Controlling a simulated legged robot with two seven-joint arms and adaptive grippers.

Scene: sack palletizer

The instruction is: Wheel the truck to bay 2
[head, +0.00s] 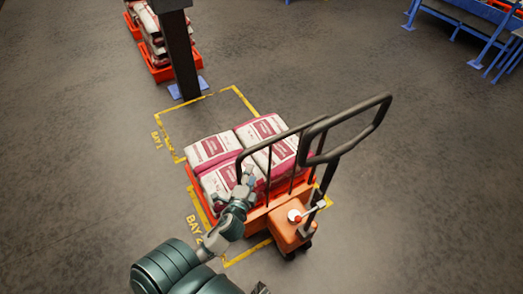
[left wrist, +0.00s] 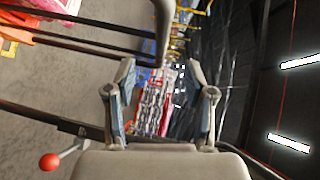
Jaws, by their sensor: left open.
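The orange truck (head: 288,228) carries several white and red sacks (head: 215,152) on its bed and stands over yellow floor lines. Its black push handle (head: 372,115) rises at the right; a dark bar (left wrist: 90,40) of it shows in the left wrist view. The BAY 1 label (head: 157,140) is at the left; a second BAY label (head: 194,227) lies beside the truck, its number partly covered by my arm. My left gripper (head: 247,178) is open and empty, in front of the sacks; its spread fingers show in the left wrist view (left wrist: 166,78). My right gripper is out of view.
A dark post (head: 180,50) on a blue foot stands beyond BAY 1, with stacked sacks on orange bases (head: 160,68) behind it. Blue racking (head: 465,22) stands at the top right. The floor on the right is clear. A red-knobbed lever (left wrist: 50,160) shows in the left wrist view.

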